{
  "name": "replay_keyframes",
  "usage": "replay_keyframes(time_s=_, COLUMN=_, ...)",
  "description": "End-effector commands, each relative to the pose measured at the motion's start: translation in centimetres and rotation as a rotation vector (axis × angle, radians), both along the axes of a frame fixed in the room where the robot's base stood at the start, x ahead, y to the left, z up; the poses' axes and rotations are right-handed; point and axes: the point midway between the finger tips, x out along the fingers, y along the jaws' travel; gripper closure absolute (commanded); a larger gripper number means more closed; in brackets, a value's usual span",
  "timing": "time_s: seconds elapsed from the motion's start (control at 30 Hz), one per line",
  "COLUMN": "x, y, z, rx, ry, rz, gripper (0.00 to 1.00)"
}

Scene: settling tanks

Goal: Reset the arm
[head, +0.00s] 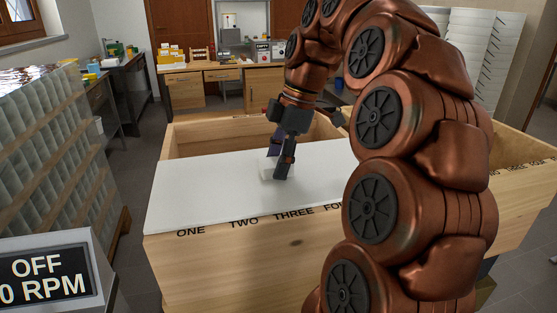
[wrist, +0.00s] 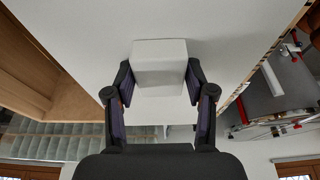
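A small white block (head: 268,173) rests on or just above the white board in the head view. It also shows in the wrist view (wrist: 160,62), lying between my fingertips. My gripper (head: 280,165) is low over the board with its fingers pointing down at the block. In the wrist view my gripper (wrist: 159,75) has one dark finger along each side of the block, very close to it. Whether the fingers press on it or stand just clear cannot be told. My copper-coloured arm arches over from the right and hides part of the board.
The white board (head: 205,190) covers much of a wooden tank (head: 230,265) labelled ONE, TWO, THREE along its front. An OFF / 0 RPM display (head: 45,277) stands front left, near slanted tube panels (head: 50,150). A wooden desk (head: 225,85) stands behind. The board's left part is clear.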

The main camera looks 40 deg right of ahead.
Motion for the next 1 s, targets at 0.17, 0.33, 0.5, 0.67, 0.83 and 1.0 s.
replay_keyframes(time_s=0.17, x=0.0, y=0.0, z=0.0, rx=0.001, ry=0.000, rz=0.000, gripper=0.24)
replay_keyframes(time_s=0.33, x=0.0, y=0.0, z=0.0, rx=0.000, ry=-0.001, rz=0.000, gripper=0.21)
replay_keyframes(time_s=0.5, x=0.0, y=0.0, z=0.0, rx=0.000, ry=-0.001, rz=0.000, gripper=0.21)
replay_keyframes(time_s=0.67, x=0.0, y=0.0, z=0.0, rx=0.000, ry=-0.001, rz=0.000, gripper=0.21)
replay_keyframes(time_s=0.83, x=0.0, y=0.0, z=0.7, rx=0.000, ry=-0.001, rz=0.000, gripper=0.21)
replay_keyframes(time_s=1.0, x=0.0, y=0.0, z=3.3, rx=0.000, ry=-0.001, rz=0.000, gripper=0.21)
